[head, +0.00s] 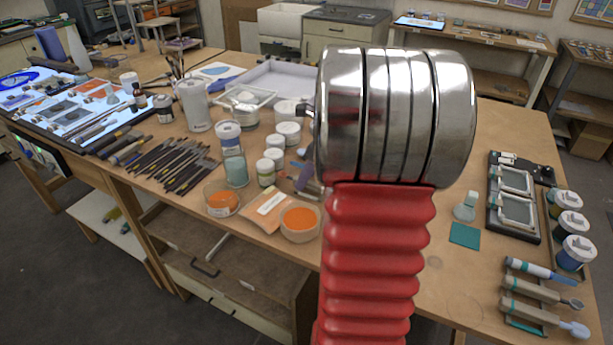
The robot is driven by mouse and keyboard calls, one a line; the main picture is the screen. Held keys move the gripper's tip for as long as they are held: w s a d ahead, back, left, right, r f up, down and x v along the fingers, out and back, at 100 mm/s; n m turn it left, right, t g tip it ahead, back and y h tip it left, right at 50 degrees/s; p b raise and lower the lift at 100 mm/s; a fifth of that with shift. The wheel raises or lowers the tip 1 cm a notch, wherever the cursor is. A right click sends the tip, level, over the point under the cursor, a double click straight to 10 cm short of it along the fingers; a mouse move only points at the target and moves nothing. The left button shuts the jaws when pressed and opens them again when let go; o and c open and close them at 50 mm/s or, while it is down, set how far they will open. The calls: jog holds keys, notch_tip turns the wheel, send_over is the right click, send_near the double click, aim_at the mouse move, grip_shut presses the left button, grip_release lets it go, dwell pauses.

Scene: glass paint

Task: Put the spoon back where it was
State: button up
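I cannot tell for certain which thing is the spoon. Two spoon-like tools lie in a tray at the front right: one with a small metal round end (540,291), and one with a pale blue round end (540,314). A white and blue tool (535,269) lies just behind them. A bowl of orange powder (299,219) and a jar of orange powder (221,201) stand near the front edge, with an orange packet (265,206) between them. My gripper does not show; my red and metal arm hides the middle of the table.
Brushes (180,163) lie in a row at left of the wooden table (455,268), beside a lit panel (50,105). Several jars (266,172) crowd the middle. Lidded jars (575,252) and a framed dark tray (512,205) stand at right. Bare wood shows right of my arm.

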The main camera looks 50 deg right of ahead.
jog(key=v, duration=1.3)
jog(key=shift+r, duration=0.15)
jog(key=shift+s+d, duration=0.1)
notch_tip(320, 180, down, 4)
jog(key=s+a+n, duration=0.1)
jog(key=s+n, duration=0.1)
jog(key=n, duration=0.7)
jog(key=s+a+n, duration=0.2)
jog(key=a+n, duration=1)
jog(key=a, duration=0.6)
jog(key=s+a+n+t+h, duration=0.1)
jog(key=s+a+n, duration=0.1)
jog(key=a+n, duration=0.9)
jog(key=a, duration=0.7)
jog(key=shift+s+f+n, duration=0.2)
jog(key=shift+f+n, duration=0.05)
jog(key=shift+n, duration=0.15)
